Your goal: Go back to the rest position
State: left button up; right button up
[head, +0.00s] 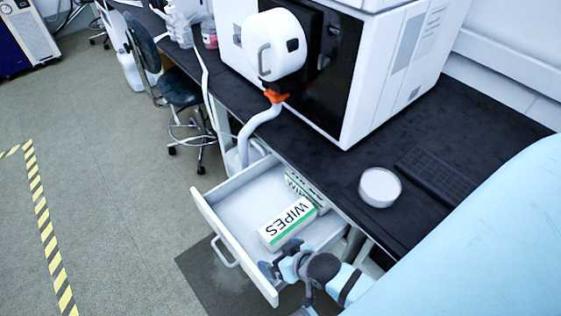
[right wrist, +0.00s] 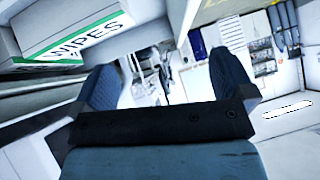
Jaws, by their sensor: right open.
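My right gripper (head: 281,267) is at the near right corner of an open drawer, next to a wipes box (head: 288,222). In the right wrist view its two fingers (right wrist: 168,85) stand wide apart with nothing between them. The white and green wipes box (right wrist: 80,38) shows at the upper left there, outside the fingers. A second wipes box (head: 306,188) lies behind the first in the drawer, partly hidden by it. My left gripper is not in view. A large pale blue arm part of mine fills the right of the head view.
The white drawer (head: 232,250) is pulled out below a black bench (head: 400,163). A white round container (head: 380,186) and a keyboard (head: 436,176) stand on the bench, beside a large white instrument (head: 375,110). A stool (head: 180,92) stands at left. The floor (head: 110,160) at left is mostly clear.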

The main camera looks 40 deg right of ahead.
jog(key=shift+s+a+r+n+t, duration=0.35)
jog(key=shift+s+r+n+t, duration=0.1)
jog(key=shift+r+n, duration=0.15)
jog(key=shift+s+a+r+n+t, duration=0.35)
jog(key=shift+s+r+n, duration=0.1)
jog(key=shift+r+n, duration=0.15)
